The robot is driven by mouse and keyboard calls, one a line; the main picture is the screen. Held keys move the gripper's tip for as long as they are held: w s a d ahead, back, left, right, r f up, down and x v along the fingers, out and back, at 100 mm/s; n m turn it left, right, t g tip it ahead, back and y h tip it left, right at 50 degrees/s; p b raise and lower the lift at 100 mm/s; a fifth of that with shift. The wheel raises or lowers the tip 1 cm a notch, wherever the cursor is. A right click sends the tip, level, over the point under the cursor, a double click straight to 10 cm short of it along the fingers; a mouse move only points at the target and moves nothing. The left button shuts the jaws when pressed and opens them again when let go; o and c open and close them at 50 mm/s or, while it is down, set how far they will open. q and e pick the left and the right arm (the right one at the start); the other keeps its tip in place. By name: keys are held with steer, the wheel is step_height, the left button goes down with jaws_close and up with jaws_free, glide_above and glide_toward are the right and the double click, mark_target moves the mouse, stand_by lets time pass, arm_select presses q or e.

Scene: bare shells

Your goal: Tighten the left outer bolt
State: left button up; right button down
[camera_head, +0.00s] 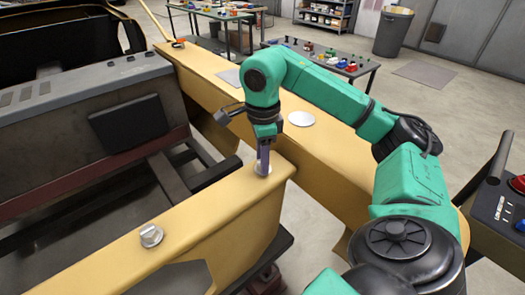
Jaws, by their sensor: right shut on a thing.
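A silver hex bolt (151,236) with a round flange stands upright and uncovered on the near yellow beam (205,215). A second bolt (262,169) sits near the far right end of the same beam, and only its round pale flange shows below my fingers. My right gripper (263,158) points straight down over this second bolt and is shut on it. The fingers hide the bolt's head. I cannot tell how deep either bolt sits. My left gripper is out of view.
A long yellow beam (335,165) runs behind the gripper, with a pale disc (301,118) on top. A grey-black machine housing (80,120) stands at left. A table with small coloured parts (340,62) and a grey bin (393,31) stand behind. A control panel (500,205) is at right.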

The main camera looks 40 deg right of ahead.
steer(key=m, duration=0.2)
steer(key=m+p, duration=0.1)
steer(key=m, duration=0.1)
steer(key=shift+w+r+m, duration=0.15)
steer(key=shift+r+m, duration=0.05)
steer(key=shift+m, duration=0.1)
steer(key=m, duration=0.3)
steer(key=shift+m+p, duration=0.3)
steer(key=shift+m, duration=0.1)
steer(key=m, duration=0.4)
steer(key=shift+p, duration=0.35)
steer(key=m, duration=0.5)
steer(key=shift+d, duration=0.1)
steer(key=m+p, duration=0.1)
steer(key=m, duration=1)
steer(key=shift+m+p, duration=0.3)
steer(key=shift+m, duration=0.1)
